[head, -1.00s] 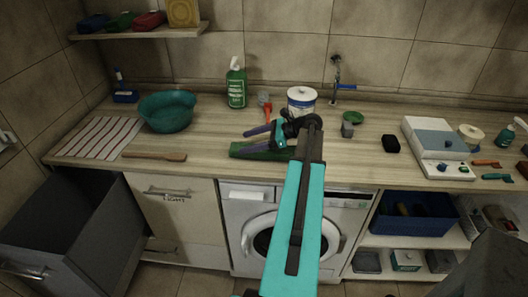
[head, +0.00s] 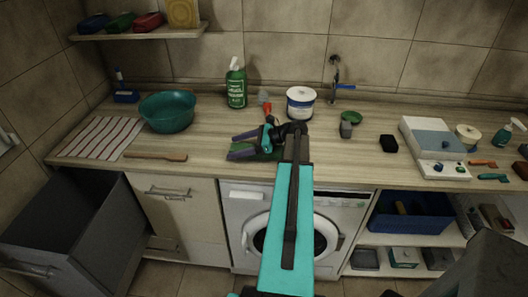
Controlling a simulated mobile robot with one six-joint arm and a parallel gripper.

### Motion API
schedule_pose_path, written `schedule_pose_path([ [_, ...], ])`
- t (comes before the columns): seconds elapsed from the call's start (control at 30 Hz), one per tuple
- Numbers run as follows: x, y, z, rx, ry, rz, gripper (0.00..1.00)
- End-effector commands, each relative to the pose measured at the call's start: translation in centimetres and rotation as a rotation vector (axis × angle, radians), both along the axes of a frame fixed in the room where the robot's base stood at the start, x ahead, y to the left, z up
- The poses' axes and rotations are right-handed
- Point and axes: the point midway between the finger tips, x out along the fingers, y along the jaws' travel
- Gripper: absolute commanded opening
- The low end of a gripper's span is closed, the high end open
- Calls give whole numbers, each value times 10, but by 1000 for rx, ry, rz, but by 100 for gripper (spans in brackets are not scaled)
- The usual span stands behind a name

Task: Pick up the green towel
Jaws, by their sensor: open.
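Another green folded cloth-like item (head: 120,23) lies on the wall shelf.
A teal basin (head: 167,111), a wooden brush (head: 155,156) and a striped cloth (head: 98,138) lie to the left. A green bottle (head: 237,85) and a white tub (head: 301,103) stand behind. A black sponge (head: 388,143) and a white scale-like box (head: 433,147) are to the right.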

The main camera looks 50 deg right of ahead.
Motion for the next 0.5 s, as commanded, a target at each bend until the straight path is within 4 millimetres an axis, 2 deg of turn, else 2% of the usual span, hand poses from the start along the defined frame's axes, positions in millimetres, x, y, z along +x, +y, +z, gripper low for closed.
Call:
schedule_pose_path([
  [0.3, 0, 0, 0, 0, 0, 1, 72],
  [0.37, 0, 0, 0, 0, 0, 1, 63],
  [0.5, 0, 1, 0, 1, 0, 2, 40],
])
